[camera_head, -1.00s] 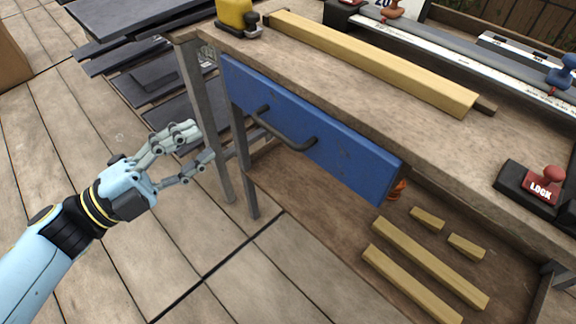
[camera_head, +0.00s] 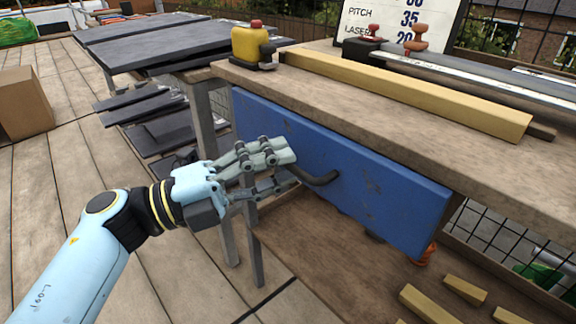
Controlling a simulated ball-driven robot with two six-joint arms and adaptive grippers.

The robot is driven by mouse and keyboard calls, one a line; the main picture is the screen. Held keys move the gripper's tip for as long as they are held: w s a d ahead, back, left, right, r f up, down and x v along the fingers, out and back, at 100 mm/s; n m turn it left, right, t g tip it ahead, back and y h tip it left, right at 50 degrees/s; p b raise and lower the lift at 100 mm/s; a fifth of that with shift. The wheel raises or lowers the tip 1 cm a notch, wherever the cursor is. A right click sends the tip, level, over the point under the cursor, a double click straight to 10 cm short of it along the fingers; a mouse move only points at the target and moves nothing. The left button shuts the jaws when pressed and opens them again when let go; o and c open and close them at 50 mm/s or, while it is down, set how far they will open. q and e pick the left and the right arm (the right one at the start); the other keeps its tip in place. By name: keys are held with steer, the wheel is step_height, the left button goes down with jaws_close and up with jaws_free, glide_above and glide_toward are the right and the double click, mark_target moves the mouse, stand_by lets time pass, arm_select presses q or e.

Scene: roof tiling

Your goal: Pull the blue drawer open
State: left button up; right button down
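The blue drawer (camera_head: 375,195) sits under the workbench top, its long front panel facing me. It appears closed, its front close beneath the bench edge. A dark bar handle (camera_head: 322,180) is fixed to the front; its right end shows and its left part is hidden behind my fingers. My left gripper (camera_head: 294,168) is at the handle's left part, with the fingers above and below the bar and a gap still between them. Whether it touches the bar I cannot tell. My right gripper is not in view.
The wooden workbench top (camera_head: 400,125) holds a long timber (camera_head: 410,92) and a yellow tool (camera_head: 250,48). Dark slates (camera_head: 160,38) lie at the back left. Wood offcuts (camera_head: 428,303) lie on the lower shelf. The plank floor before the drawer is clear.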

arm_select(q)
steer(key=shift+x, duration=0.8)
jaws_close()
steer(key=shift+f, duration=0.1)
